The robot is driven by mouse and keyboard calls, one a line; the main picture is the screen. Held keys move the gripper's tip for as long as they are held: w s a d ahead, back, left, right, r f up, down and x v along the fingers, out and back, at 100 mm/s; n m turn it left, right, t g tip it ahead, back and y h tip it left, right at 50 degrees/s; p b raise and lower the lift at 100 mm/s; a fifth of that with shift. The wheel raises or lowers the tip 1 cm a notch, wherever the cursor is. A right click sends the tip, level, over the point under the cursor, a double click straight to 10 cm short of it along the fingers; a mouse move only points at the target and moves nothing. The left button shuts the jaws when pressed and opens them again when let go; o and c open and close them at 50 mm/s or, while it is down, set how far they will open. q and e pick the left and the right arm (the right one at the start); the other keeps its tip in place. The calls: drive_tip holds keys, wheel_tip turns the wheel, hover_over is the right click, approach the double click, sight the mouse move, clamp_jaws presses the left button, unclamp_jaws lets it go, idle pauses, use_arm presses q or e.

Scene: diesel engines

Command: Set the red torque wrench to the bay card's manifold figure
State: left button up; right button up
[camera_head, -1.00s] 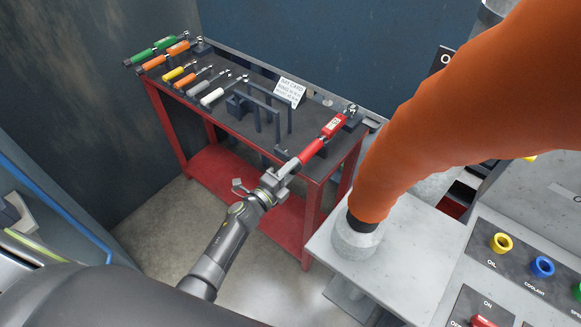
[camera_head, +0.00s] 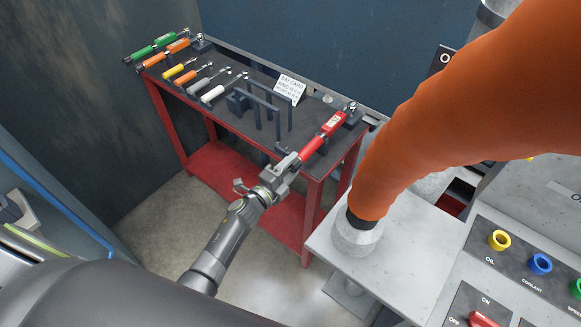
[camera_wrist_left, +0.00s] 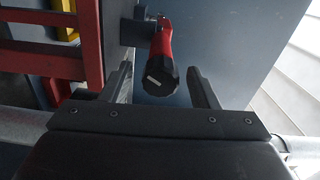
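The red torque wrench (camera_head: 322,137) lies at the near right end of the tool cart, its head in a dark holder. Its handle end points toward my left gripper (camera_head: 287,164), which hides the tip in the head view. In the left wrist view the wrench's black end knob (camera_wrist_left: 160,78), with a white mark, shows between the two spread fingers of my left gripper (camera_wrist_left: 165,88). Gaps show on both sides of the knob. The white bay card (camera_head: 291,88) stands at the cart's back; its print is too small to read. My right gripper is out of view.
Several other wrenches, including a green one (camera_head: 153,46), lie on the left of the red cart (camera_head: 240,125). Dark upright brackets (camera_head: 262,108) stand mid-cart. A large orange hose (camera_head: 440,120) ends on a grey bench (camera_head: 405,240) to the right.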

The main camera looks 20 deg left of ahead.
use_arm(q)
drive_tip(key=b+v, duration=0.2)
drive_tip(key=v, duration=1.5)
drive_tip(key=shift+s, duration=0.2)
drive_tip(key=shift+a, duration=0.1)
drive_tip(key=s+a+f+n+g+y+b, duration=0.1)
drive_tip(key=s+a+f+n+g+y, duration=0.25)
drive_tip(key=f, duration=0.65)
drive_tip(key=s+a+f+n+g+y+b, duration=0.15)
drive_tip(key=s+f+n, duration=0.35)
drive_tip(key=f, duration=0.5)
drive_tip(key=s+a+f+n+g+y+b, duration=0.1)
drive_tip(key=s+a+f+n+g+y, duration=0.15)
drive_tip(key=f+n, duration=0.45)
drive_tip(key=s+f+n+g, duration=0.3)
drive_tip(key=s+f, duration=0.5)
drive_tip(key=s, duration=0.3)
drive_tip(key=s+d+f+n+g+b, duration=0.1)
drive_tip(key=s+f+n+g, duration=0.2)
drive_tip(key=s+f+g, duration=0.2)
drive_tip(key=s+f, duration=0.3)
drive_tip(key=s, duration=0.4)
drive_tip(key=shift+f, duration=0.4)
